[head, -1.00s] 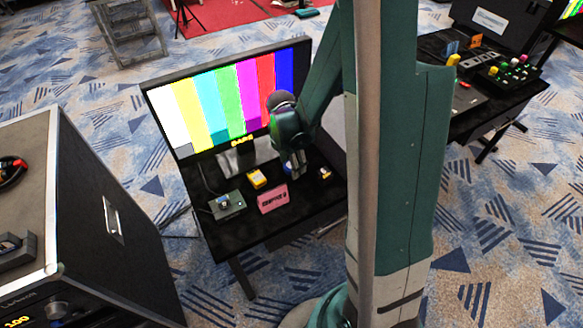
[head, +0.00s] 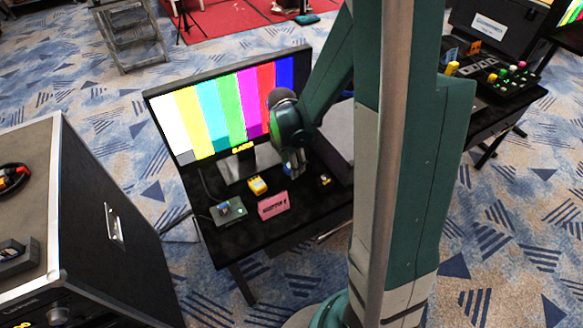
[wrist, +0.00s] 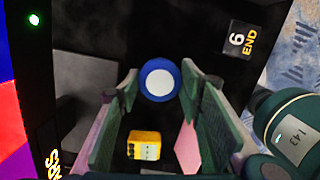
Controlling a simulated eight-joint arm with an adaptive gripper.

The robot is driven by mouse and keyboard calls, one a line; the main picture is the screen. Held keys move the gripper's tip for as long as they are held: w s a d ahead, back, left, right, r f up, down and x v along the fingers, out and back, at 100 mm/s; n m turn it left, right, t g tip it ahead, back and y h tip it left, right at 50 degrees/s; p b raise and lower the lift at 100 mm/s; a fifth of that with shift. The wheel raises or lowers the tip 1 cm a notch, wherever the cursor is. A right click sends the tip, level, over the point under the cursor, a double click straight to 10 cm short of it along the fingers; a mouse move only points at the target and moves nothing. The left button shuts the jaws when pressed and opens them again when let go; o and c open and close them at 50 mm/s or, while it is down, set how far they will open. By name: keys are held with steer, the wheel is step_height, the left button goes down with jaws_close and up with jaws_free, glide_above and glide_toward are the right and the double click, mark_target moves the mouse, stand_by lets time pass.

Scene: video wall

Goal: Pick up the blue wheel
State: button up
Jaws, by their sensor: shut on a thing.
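The blue wheel (wrist: 160,79), a blue ring with a white centre, sits between the fingertips of my gripper (wrist: 159,88) in the wrist view. My gripper is shut on it, one finger on each side. In the head view my gripper (head: 294,170) points down over the black table in front of the colour-bar monitor. Only a small blue patch of the wheel (head: 287,171) shows there beside the fingers. I cannot tell whether the wheel is clear of the table.
The black table (head: 235,249) also holds a yellow box (head: 257,185), a pink label card (head: 273,206), a grey-green box (head: 228,211) and a small dark block (head: 324,180). The colour-bar monitor (head: 228,105) stands close behind. A large black case (head: 110,240) is at left.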

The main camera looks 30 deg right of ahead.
steer(key=shift+r+p, duration=0.7)
steer(key=shift+r, duration=2.45)
